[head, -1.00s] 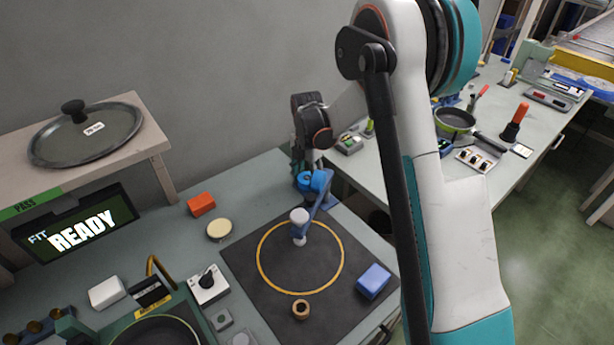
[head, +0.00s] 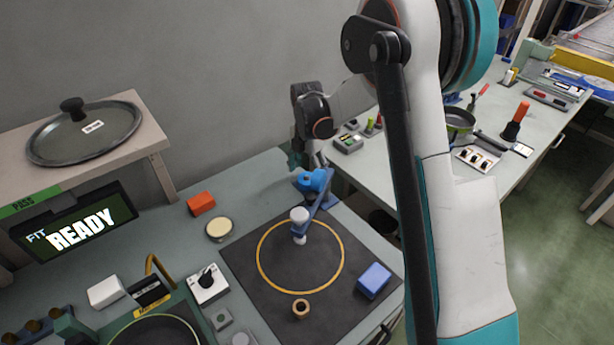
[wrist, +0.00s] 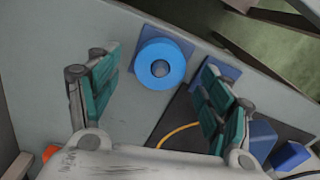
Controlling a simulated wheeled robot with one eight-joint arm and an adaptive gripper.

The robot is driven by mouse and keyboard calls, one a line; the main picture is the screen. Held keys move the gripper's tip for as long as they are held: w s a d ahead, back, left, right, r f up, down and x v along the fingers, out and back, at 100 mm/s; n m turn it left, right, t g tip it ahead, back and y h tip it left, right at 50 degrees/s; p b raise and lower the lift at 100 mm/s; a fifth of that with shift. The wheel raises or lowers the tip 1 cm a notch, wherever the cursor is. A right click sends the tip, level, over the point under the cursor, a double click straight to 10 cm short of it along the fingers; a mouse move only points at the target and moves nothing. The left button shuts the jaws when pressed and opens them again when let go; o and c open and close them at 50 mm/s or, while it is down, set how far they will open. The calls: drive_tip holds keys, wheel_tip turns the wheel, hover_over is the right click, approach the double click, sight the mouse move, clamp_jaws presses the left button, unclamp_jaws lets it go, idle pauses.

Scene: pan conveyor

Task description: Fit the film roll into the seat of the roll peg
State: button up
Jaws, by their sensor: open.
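The film roll (wrist: 146,67) is a bright blue ring in the wrist view, with a grey centre showing in its hole. It overlaps a darker blue square plate (wrist: 155,33), which looks like the base of the roll peg. I cannot tell whether the roll is fully down around the peg, whose shaft is mostly hidden. In the head view the blue roll (head: 314,181) shows below my gripper (head: 308,160). In the wrist view my gripper (wrist: 155,100) is open, its teal fingers wide apart on either side of the roll and not touching it.
A blue bracket with a white knob (head: 299,215) stands by the roll, over the dark mat (head: 250,258) with a yellow ring. A READY screen (head: 80,230) stands left.

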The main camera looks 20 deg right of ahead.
wheel_tip(320, 180, up, 9)
idle(0.3)
drive_tip(key=shift+r, duration=0.1)
